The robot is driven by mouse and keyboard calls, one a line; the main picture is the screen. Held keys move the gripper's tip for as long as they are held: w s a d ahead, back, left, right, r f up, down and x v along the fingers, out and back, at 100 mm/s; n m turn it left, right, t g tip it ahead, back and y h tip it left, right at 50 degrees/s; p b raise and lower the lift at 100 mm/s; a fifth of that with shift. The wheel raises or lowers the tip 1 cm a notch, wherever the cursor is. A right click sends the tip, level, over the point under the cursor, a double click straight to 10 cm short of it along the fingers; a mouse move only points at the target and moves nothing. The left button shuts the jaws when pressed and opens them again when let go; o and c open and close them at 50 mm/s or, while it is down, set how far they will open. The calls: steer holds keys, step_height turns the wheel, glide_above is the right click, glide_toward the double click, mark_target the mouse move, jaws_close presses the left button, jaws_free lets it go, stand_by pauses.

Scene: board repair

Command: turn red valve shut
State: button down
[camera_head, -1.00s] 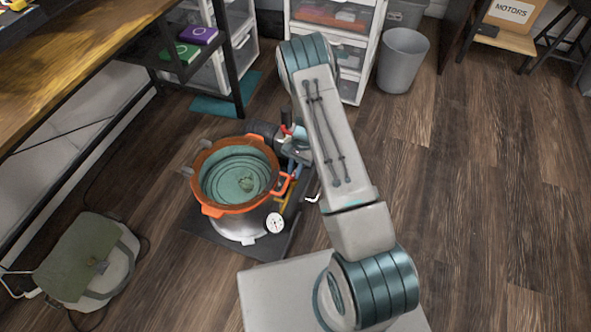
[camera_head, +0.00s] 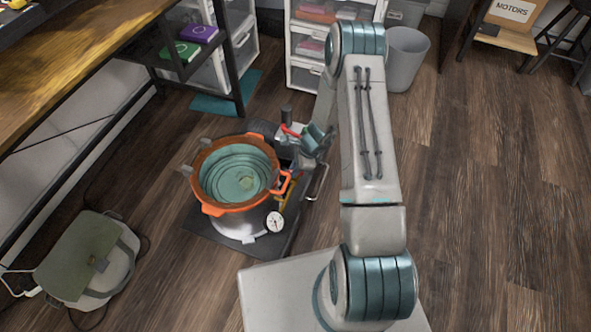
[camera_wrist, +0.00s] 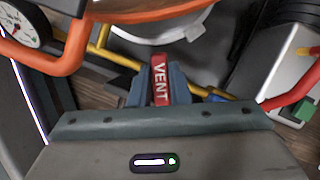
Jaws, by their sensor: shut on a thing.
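In the wrist view, a red lever marked VENT (camera_wrist: 160,82) stands upright in the picture between the fingers of my gripper (camera_wrist: 158,88). My gripper is shut on this red valve lever. The valve body under it is mostly hidden by the fingers. In the head view my gripper (camera_head: 296,160) reaches down just right of the orange-rimmed pot (camera_head: 225,208). The lever in the jaws cannot be made out there.
A dial gauge (camera_head: 275,222) and yellow pipe (camera_wrist: 105,42) are close by. Another red handle (camera_wrist: 292,93) runs at the right of the wrist view. A green bag (camera_head: 82,252) lies at left. The floor at right (camera_head: 490,220) is clear.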

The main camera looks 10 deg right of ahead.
steer(key=m+b, duration=0.1)
steer(key=m+t+b, duration=0.1)
steer(key=m+b, duration=0.2)
steer(key=shift+s+d+f+h, duration=0.15)
steer(key=shift+d+f+h, duration=0.1)
steer(key=shift+f+h, duration=0.05)
steer(key=shift+r+m+t+b, duration=0.1)
steer(key=shift+m+t+b, duration=0.3)
steer(key=shift+m+b, duration=0.3)
steer(key=shift+r, duration=0.1)
steer(key=c, duration=1.4)
jaws_free()
steer(key=shift+o, duration=0.2)
steer(key=shift+a, duration=0.15)
steer(key=shift+r, duration=0.15)
